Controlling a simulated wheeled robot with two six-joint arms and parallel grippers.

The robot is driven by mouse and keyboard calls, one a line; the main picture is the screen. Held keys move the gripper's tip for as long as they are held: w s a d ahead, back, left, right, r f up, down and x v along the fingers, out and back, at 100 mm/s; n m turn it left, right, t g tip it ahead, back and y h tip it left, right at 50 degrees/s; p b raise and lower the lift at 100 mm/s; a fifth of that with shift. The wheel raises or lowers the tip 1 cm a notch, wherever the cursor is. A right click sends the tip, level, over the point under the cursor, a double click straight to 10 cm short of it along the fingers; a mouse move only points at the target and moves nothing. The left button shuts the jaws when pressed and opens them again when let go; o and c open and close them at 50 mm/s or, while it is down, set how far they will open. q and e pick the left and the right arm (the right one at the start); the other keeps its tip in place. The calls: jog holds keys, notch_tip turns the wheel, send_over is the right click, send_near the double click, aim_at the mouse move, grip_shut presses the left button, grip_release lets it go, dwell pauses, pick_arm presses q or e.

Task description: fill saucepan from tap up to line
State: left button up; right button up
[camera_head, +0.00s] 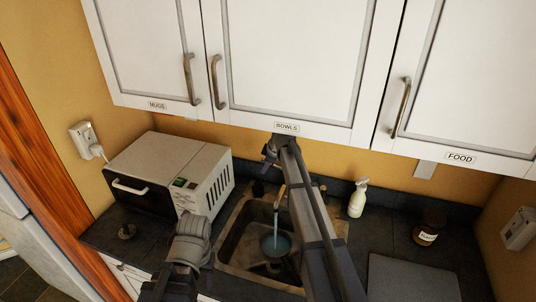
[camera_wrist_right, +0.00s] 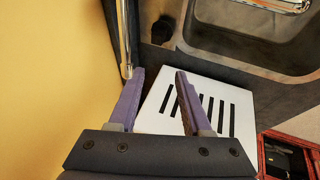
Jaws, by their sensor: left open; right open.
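The tap (camera_head: 277,204) runs, and a thin stream drops into the sink (camera_head: 231,254). Below it a round blue patch of water (camera_head: 275,244) shows, apparently inside the saucepan. My right arm covers its right side, and no fill line can be made out. My right gripper (camera_head: 268,162) is high behind the sink, under the bowls cupboard. In the right wrist view its purple fingers (camera_wrist_right: 157,82) are apart with nothing between them. My left arm comes in low at the left of the sink; its gripper (camera_head: 168,290) is near the bottom edge, its fingers not clear.
A white oven (camera_head: 175,160) stands left of the sink. A white spray bottle (camera_head: 358,198) and a brown jar (camera_head: 428,234) stand to the right. A dark board (camera_head: 412,280) lies at the front right. Cupboards labelled mugs, bowls and food (camera_head: 460,157) hang above.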

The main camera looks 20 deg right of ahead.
jog(key=w+d+r, duration=0.2)
jog(key=w+d, duration=0.1)
jog(key=d, duration=0.1)
jog(key=shift+n+t, duration=0.3)
jog(key=b+x, duration=0.6)
jog(key=x, duration=0.2)
jog(key=shift+a+f, duration=0.15)
pick_arm(q)
notch_tip(320, 180, down, 6)
jog(key=shift+r, duration=0.15)
pick_arm(e)
grip_shut()
jog(key=shift+a, duration=0.1)
dwell(0.5)
